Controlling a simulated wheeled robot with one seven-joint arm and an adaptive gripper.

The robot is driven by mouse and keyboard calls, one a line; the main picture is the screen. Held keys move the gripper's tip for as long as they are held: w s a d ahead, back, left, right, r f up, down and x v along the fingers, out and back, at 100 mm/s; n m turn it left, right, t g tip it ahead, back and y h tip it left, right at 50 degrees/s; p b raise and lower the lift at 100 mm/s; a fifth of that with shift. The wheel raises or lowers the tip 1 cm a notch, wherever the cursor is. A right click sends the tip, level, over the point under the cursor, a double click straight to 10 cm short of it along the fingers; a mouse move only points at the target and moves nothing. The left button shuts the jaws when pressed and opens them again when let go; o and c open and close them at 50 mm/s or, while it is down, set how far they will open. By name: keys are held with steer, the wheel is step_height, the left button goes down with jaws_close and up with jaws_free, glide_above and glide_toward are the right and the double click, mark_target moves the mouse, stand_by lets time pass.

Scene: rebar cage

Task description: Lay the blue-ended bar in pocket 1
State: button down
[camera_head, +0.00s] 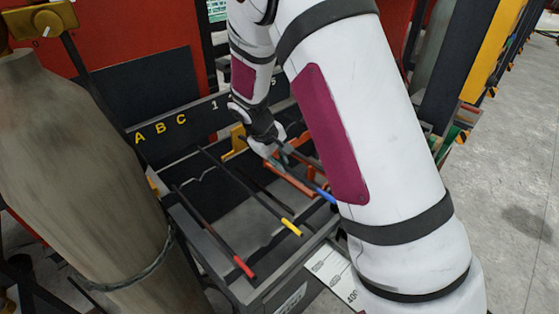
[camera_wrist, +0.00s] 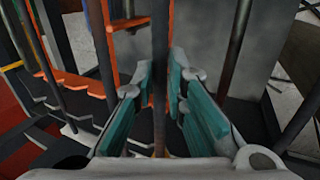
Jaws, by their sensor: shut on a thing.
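The blue-ended bar (camera_head: 327,196) shows its blue end just left of my arm's white link in the head view. Its dark shaft runs up and left to my gripper (camera_head: 279,157). In the wrist view my gripper (camera_wrist: 160,92) has its teal pads shut on the dark shaft (camera_wrist: 160,45) of this bar, which passes between them. The label 1 (camera_head: 214,106) is on the back panel, right of the letters A, B and C.
A red-ended bar (camera_head: 217,235) and a yellow-ended bar (camera_head: 248,189) lie on the dark rack left of my gripper. An orange frame (camera_wrist: 103,45) stands close left of the jaws in the wrist view. A grey-brown column (camera_head: 75,170) stands at the left.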

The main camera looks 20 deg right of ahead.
steer(key=c, duration=1.5)
jaws_free()
steer(key=shift+c, duration=0.2)
steer(key=v, duration=1.2)
